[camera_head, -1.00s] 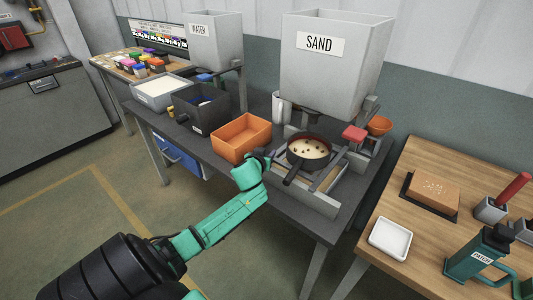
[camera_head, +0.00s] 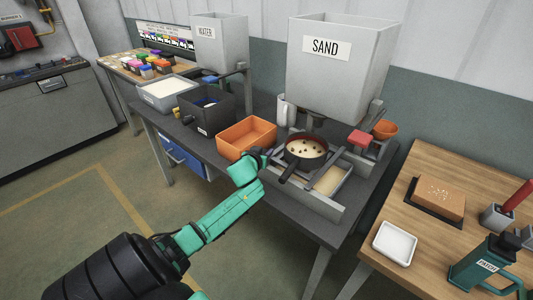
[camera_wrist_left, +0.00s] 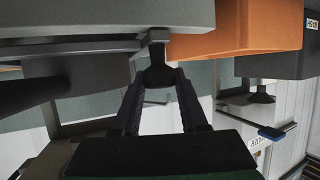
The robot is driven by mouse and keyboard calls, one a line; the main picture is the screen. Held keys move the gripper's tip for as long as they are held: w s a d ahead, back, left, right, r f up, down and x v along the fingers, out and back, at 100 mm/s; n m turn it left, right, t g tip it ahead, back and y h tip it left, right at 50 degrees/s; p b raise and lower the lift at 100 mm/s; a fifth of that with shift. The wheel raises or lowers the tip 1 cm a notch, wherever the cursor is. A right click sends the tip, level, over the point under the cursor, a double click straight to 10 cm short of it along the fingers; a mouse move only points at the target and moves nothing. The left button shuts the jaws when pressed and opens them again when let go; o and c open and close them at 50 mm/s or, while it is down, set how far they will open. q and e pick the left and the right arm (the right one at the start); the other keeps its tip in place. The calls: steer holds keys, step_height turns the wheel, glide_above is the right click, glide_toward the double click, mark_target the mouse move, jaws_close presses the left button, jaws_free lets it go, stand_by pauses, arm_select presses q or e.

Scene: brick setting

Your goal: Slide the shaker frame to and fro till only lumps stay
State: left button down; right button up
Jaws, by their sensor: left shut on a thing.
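The shaker frame (camera_head: 290,157) is a grey frame on the dark bench, carrying a round dark sieve pan (camera_head: 287,172) with a handle toward the front. Pale sand (camera_head: 308,145) with several dark lumps lies in the pan. A grey tray (camera_head: 322,203) with sand in it sits below and to the right. My left gripper (camera_head: 266,160) is at the frame's left end, beside the orange bin. In the left wrist view its fingers (camera_wrist_left: 160,88) are shut on a dark knob (camera_wrist_left: 158,74) under a grey bracket. My right gripper is out of view.
An orange bin (camera_head: 246,135) stands close left of my gripper, with a dark bin (camera_head: 206,112) beyond. A grey hopper marked SAND (camera_head: 340,75) stands behind the pan. A wooden table (camera_head: 420,262) with a white dish is at right.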

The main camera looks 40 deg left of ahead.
arm_select(q)
steer(key=shift+c, duration=2.2)
jaws_free()
steer(key=v, duration=1.4)
steer(key=shift+s, duration=0.3)
steer(key=shift+d, duration=0.15)
